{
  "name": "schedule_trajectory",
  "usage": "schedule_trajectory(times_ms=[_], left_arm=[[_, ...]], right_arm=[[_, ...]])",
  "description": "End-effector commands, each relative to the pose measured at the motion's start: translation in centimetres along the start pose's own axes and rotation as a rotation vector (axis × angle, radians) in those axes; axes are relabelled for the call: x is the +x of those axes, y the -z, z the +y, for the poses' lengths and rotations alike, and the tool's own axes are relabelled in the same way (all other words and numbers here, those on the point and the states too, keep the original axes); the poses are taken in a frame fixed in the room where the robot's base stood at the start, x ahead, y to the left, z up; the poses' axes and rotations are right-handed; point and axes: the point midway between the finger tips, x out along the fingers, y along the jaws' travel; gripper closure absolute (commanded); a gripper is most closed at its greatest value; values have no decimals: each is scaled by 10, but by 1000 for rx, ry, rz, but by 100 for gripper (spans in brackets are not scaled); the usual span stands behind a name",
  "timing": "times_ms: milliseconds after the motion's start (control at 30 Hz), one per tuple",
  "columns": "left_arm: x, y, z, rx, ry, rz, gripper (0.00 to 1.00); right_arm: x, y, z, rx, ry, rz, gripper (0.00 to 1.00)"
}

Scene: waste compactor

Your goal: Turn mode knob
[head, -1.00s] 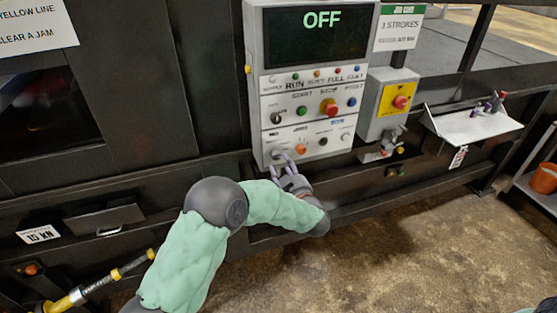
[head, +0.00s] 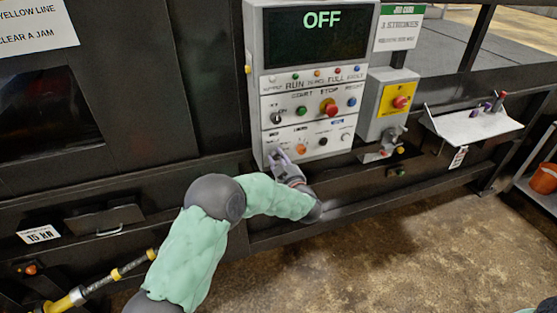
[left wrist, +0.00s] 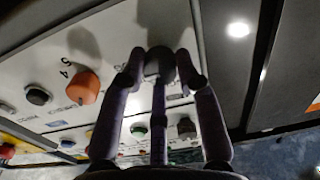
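The grey control panel (head: 310,90) stands upright, with a screen reading OFF. My left gripper (head: 279,157) is at the panel's lower-left corner and hides the control there. In the left wrist view, my left gripper (left wrist: 161,66) has its fingers apart, one on each side of a dark round knob (left wrist: 160,64). The tips are very close to the knob; contact is unclear. Its label cannot be read, so I cannot confirm it is the mode knob. An orange knob (head: 301,148) sits beside it, also in the left wrist view (left wrist: 84,87). My right gripper is out of view.
Green (head: 301,111) and red (head: 329,107) buttons sit above the lower row. A yellow box with a red stop button (head: 400,102) is right of the panel. A grey shelf (head: 473,125) juts out farther right. A dark ledge (head: 350,185) runs below.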

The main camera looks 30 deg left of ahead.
Motion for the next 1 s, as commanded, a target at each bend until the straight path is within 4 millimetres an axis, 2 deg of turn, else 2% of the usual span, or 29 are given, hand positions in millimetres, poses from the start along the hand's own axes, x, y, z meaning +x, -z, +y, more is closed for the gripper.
schedule_trajectory(times_ms=[267,467,1000], left_arm=[[-1,-3,-1,-18,1,-4,100],[0,-5,-1,-105,2,-7,100],[-1,-7,0,-539,4,-21,100]], right_arm=[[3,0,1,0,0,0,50],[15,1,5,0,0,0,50],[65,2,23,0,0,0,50]])
